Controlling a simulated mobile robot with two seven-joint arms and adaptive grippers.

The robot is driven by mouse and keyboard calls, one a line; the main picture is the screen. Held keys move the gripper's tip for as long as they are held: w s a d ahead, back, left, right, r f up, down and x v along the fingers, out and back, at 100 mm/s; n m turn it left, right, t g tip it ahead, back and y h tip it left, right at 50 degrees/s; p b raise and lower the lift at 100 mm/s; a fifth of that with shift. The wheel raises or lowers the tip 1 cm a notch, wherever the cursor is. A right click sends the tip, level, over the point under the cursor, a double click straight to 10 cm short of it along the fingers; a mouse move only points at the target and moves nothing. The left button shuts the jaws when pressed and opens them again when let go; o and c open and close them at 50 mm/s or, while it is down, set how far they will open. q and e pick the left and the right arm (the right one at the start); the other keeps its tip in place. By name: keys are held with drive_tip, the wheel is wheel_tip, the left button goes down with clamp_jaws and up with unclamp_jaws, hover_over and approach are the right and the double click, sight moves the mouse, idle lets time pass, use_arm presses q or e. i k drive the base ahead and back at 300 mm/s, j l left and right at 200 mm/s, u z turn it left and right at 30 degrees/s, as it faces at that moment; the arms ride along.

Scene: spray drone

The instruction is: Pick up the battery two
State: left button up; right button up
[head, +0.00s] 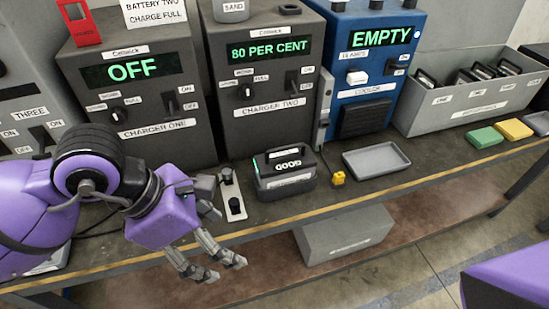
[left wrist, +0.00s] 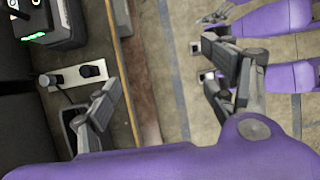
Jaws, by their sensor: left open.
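A dark battery pack (head: 285,177) with a handle and a lit green "GOOD" label stands upright on the bench in front of charger two. Its number is not readable. Its corner also shows in the left wrist view (left wrist: 45,22). My left gripper (head: 213,236) is open and empty, over the bench's front edge, to the left of and nearer than this pack; its spread fingers also show in the left wrist view (left wrist: 160,90). More dark batteries (head: 468,76) sit in a grey rack at the right. Grey fingers beside purple links in the left wrist view seem to be my right gripper (left wrist: 208,30), small and unclear.
Charger one (head: 135,85) reads OFF; charger two (head: 262,80) reads 80 PER CENT. The blue cooler (head: 375,70) reads EMPTY. A grey tray (head: 376,160), a small yellow item (head: 338,178) and a switch plate (head: 232,195) are on the bench. A grey box (head: 345,235) is below.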

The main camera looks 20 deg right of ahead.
sight(291, 164)
drive_tip(key=i+l, duration=0.3)
drive_tip(key=l, duration=0.2)
drive_tip(key=i+l, duration=0.35)
drive_tip(key=l, duration=0.15)
